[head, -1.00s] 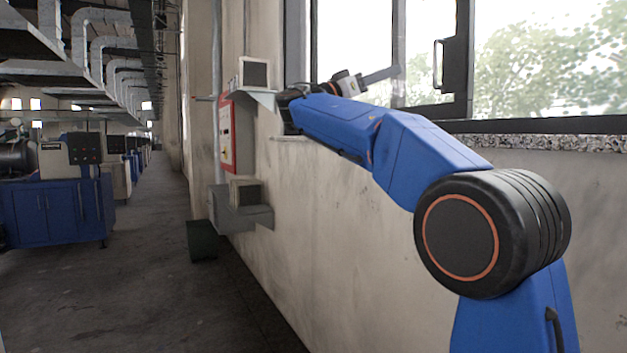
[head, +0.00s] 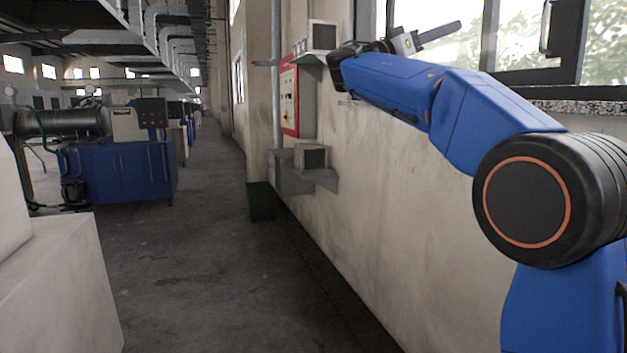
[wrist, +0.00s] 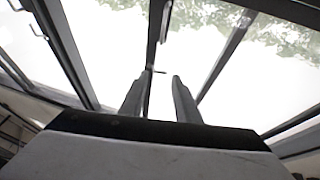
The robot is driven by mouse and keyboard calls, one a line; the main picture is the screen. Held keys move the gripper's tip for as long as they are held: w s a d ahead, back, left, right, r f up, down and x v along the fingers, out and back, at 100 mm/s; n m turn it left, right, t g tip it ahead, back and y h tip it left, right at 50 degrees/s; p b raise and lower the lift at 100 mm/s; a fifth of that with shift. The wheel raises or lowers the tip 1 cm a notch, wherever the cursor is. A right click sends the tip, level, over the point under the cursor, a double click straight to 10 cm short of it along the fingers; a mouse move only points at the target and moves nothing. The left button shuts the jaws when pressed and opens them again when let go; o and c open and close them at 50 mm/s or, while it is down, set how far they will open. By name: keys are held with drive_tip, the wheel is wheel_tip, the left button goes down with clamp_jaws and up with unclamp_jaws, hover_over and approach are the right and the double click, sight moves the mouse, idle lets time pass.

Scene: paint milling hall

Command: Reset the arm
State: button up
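My blue arm reaches forward from the right side of the head view, along the wall by the window. My gripper (head: 438,32) is at its far end, in front of the window, with a grey finger pointing up and right. In the wrist view my gripper (wrist: 161,76) shows two dark fingers standing apart with nothing between them. Bright window panes and dark frames lie beyond the fingers. My gripper holds nothing.
A red and white panel (head: 289,98) and grey wall boxes (head: 305,172) are on the wall beyond my arm. A blue cabinet machine (head: 118,172) stands at left. A pale block (head: 55,280) is near at lower left. The aisle floor (head: 215,230) is clear.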

drive_tip(key=s+d+f+n+t+y, duration=0.1)
drive_tip(key=s+d+f+n+y, duration=0.35)
drive_tip(key=f, duration=0.55)
drive_tip(key=s+d+f+n+y, duration=0.3)
drive_tip(key=s+f+n, duration=0.15)
drive_tip(key=f, duration=0.55)
drive_tip(key=s+d+f+n+t+y, duration=0.1)
drive_tip(key=s+d+f+n+y, duration=0.25)
drive_tip(key=s+f, duration=0.45)
drive_tip(key=s+a+f+n+y, duration=0.1)
drive_tip(key=s+a+f+y, duration=0.2)
drive_tip(key=s+f, duration=0.4)
drive_tip(key=s+a+f+n+y, duration=0.1)
drive_tip(key=s+a+f+y, duration=0.3)
drive_tip(key=f, duration=1.3)
drive_tip(key=s+a+f+n+y, duration=0.1)
drive_tip(key=s+a+f+y, duration=0.3)
drive_tip(key=s+f, duration=0.8)
drive_tip(key=shift+a+f+n+g, duration=0.35)
drive_tip(key=shift+a+g, duration=0.05)
drive_tip(key=shift+a, duration=0.75)
